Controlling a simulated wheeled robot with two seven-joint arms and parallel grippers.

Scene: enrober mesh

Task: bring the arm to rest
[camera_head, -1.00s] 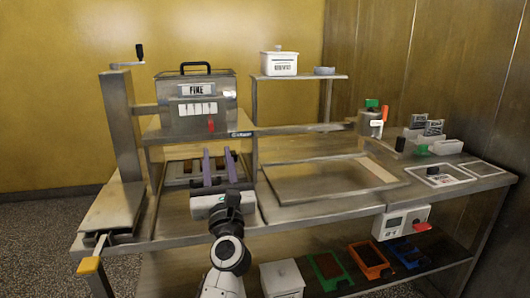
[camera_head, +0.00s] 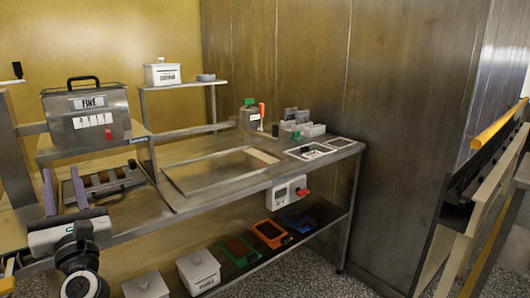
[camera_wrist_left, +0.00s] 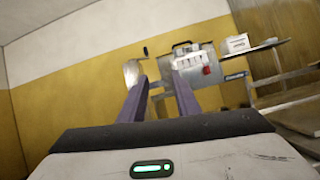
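My left gripper (camera_head: 61,173) comes up at the lower left of the head view, its two purple fingers upright and apart. Nothing shows between them. It is in front of a low tray with brown slats (camera_head: 112,182) on the bench; I cannot tell how far above the bench it is. In the left wrist view the same gripper (camera_wrist_left: 158,80) has its fingers apart, pointing toward the grey machine (camera_wrist_left: 190,65) and the yellow wall. My right gripper is in neither view.
The steel box marked FINE (camera_head: 88,118) stands behind my gripper. The bench has a bare recessed panel (camera_head: 215,170). A white lidded box (camera_head: 162,74) is on the rear shelf. Coloured trays (camera_head: 270,234) sit below. A yellow-railed structure (camera_head: 500,122) is at the far right.

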